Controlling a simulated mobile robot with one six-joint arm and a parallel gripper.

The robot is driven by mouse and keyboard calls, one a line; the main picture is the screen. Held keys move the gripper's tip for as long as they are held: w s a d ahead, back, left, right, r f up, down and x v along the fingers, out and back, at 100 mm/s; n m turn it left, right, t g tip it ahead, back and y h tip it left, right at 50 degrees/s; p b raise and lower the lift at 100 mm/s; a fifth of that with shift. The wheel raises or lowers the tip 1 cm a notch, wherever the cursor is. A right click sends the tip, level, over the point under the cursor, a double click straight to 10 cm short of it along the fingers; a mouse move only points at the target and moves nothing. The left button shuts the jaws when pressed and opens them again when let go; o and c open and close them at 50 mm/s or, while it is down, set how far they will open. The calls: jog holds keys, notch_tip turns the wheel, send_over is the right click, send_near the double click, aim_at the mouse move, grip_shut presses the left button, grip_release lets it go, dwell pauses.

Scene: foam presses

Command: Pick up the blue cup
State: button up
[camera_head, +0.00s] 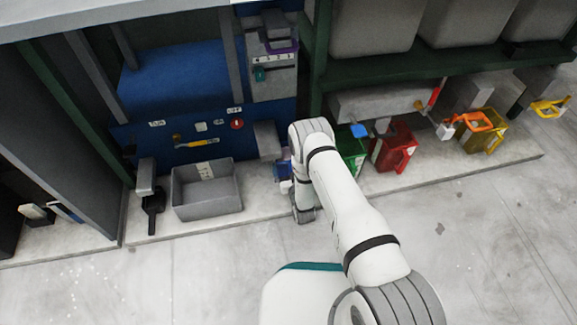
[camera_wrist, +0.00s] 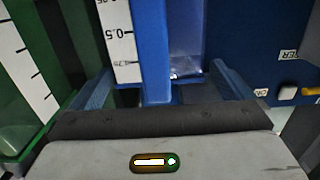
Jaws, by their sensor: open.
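The blue cup (camera_wrist: 155,45) is close in front of my gripper in the wrist view. A white scale strip marked 0.5 shows on it, with an upright blue bar beside the strip that looks like its handle. My gripper (camera_wrist: 162,72) is open, with one finger to each side of this bar. I cannot tell whether either finger touches it. In the head view, a small part of the blue cup (camera_head: 282,171) shows left of my arm; the arm hides the rest and the gripper's fingers.
A green cup (camera_wrist: 22,75) with a scale stands close at left in the wrist view. In the head view, the green cup (camera_head: 350,150), red cup (camera_head: 393,148) and yellow cup (camera_head: 484,133) stand to the right. A grey bin (camera_head: 207,210) is at left. The front floor is clear.

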jog(key=shift+x, duration=1.2)
jog(key=shift+d, duration=0.15)
jog(key=c, duration=1.1)
jog(key=shift+c, duration=0.2)
jog(key=shift+r, duration=0.1)
